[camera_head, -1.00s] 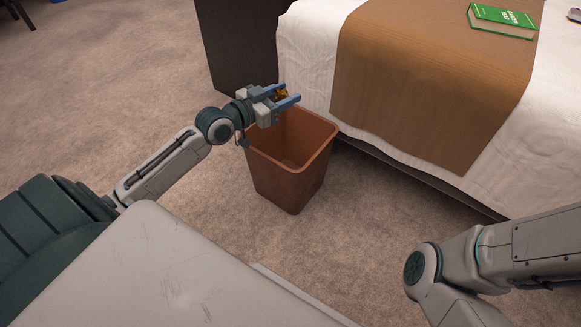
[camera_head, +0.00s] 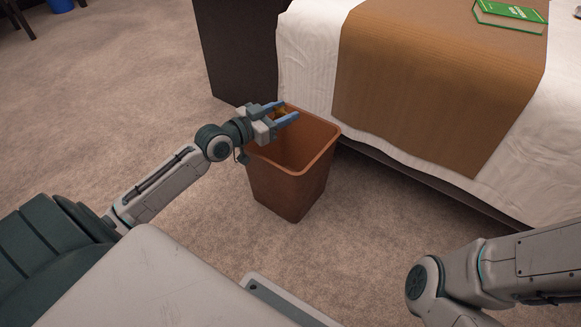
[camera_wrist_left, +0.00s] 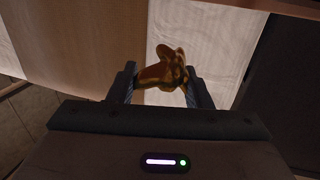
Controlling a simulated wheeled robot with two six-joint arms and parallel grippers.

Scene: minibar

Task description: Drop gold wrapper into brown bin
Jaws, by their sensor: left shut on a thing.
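The brown bin (camera_head: 292,182) stands upright on the carpet beside the bed, its open top facing up. My left gripper (camera_head: 287,111) is over the far left part of the bin's opening. It is shut on the crumpled gold wrapper (camera_wrist_left: 163,72), which shows between the fingers in the left wrist view. In the head view only a small bit of the wrapper (camera_head: 281,111) shows between the blue fingers. My right arm comes in at the lower right, but its gripper is out of view.
The bed (camera_head: 310,60) with a brown runner (camera_head: 430,85) is right of and behind the bin. A green book (camera_head: 510,14) lies on it. A dark cabinet (camera_head: 238,50) stands behind the bin. A blue bin (camera_head: 61,5) is far left. Carpet at left is clear.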

